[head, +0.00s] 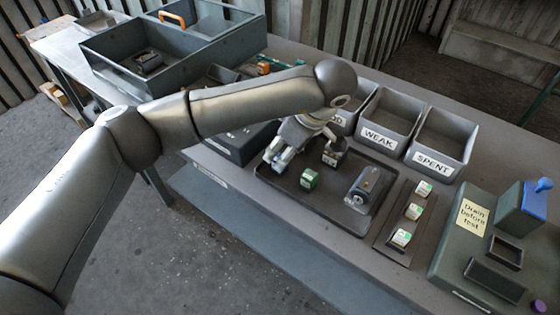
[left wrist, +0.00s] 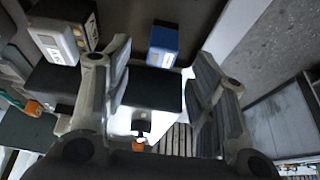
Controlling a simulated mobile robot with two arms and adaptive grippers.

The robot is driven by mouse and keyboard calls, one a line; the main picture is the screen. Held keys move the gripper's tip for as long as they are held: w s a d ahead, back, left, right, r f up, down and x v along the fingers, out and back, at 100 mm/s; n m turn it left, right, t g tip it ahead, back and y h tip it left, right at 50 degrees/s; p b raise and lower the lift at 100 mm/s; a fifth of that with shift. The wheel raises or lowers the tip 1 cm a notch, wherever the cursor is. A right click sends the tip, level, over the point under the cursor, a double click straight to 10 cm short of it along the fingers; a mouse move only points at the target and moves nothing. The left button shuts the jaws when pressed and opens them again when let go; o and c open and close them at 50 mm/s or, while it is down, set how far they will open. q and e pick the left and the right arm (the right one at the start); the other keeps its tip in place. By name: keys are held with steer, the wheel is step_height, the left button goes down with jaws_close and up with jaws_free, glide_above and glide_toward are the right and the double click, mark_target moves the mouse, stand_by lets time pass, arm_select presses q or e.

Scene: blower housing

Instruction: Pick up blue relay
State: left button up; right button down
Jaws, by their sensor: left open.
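The blue relay (left wrist: 162,40) shows in the left wrist view as a small blue block with a pale lower edge. It lies beyond and between the two fingertips, with gaps at both sides. In the head view my left gripper (head: 279,155) points down over the left part of the dark tray (head: 290,188), and a little blue shows at its fingers; the relay is mostly hidden there. My left gripper also shows in the left wrist view (left wrist: 163,58), with its fingers apart and nothing held. My right gripper is not in view.
A green relay (head: 309,179), a dark block (head: 334,152) and a grey motor-like part (head: 365,190) stand in the tray near the gripper. Labelled bins, WEAK (head: 387,125) and SPENT (head: 441,143), stand behind. A strip (head: 391,243) with small green-topped parts lies right.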

mark_target(278, 157)
arm_select(q)
steer(key=p+x, duration=0.1)
steer(key=x, duration=0.2)
steer(key=shift+a+f, duration=0.2)
steer(key=shift+f, duration=0.05)
steer(key=shift+w+a+f, duration=0.1)
steer(key=shift+w+f, duration=0.05)
steer(key=shift+f, duration=0.25)
steer(key=c, duration=0.9)
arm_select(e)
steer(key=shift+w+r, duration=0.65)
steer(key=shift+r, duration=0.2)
